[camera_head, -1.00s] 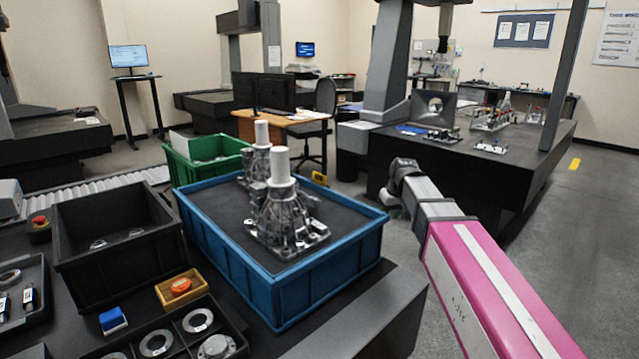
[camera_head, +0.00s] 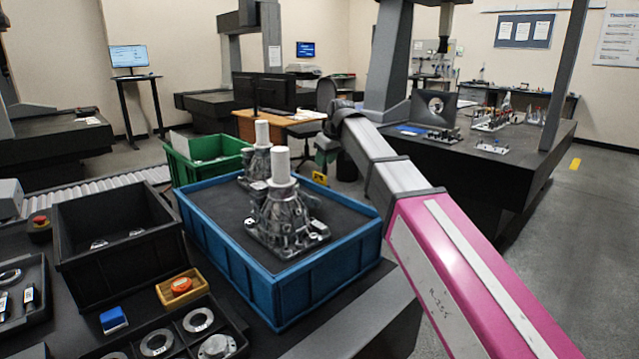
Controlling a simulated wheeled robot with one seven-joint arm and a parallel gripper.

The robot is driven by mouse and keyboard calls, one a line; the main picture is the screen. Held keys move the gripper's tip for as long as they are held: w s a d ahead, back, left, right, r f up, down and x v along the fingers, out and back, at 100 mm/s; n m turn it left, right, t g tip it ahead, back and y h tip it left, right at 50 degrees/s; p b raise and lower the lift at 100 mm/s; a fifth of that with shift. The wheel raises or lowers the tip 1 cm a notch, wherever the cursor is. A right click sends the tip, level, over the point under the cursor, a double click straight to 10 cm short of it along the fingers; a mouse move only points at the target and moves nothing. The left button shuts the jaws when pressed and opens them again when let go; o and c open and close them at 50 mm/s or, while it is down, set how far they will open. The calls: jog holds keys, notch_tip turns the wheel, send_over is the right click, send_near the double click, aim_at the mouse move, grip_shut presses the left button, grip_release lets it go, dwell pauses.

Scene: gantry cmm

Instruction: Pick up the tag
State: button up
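I cannot make out for certain which thing is the tag. A small white label-like patch (camera_head: 318,223) lies on the base flange of the front metal casting (camera_head: 280,215), and it may be the tag. The casting stands upright in the blue crate (camera_head: 325,285), with a white cylinder on top. My arm reaches in from the lower right. My gripper (camera_head: 326,152) hangs at its far end, beyond the back right of the crate in the picture and apart from the castings. It is small and dark, so its fingers cannot be read.
A second casting (camera_head: 257,165) stands behind the first. A green bin (camera_head: 215,165), a black bin (camera_head: 120,245), a yellow tray (camera_head: 180,287) and a ring tray (camera_head: 180,335) surround the blue crate. A dark measuring table (camera_head: 480,185) is at right. The crate's right part is bare.

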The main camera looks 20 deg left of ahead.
aim_at(320, 182)
jog(key=shift+w+x, duration=0.2)
jog(key=shift+x, duration=3.2)
grip_shut()
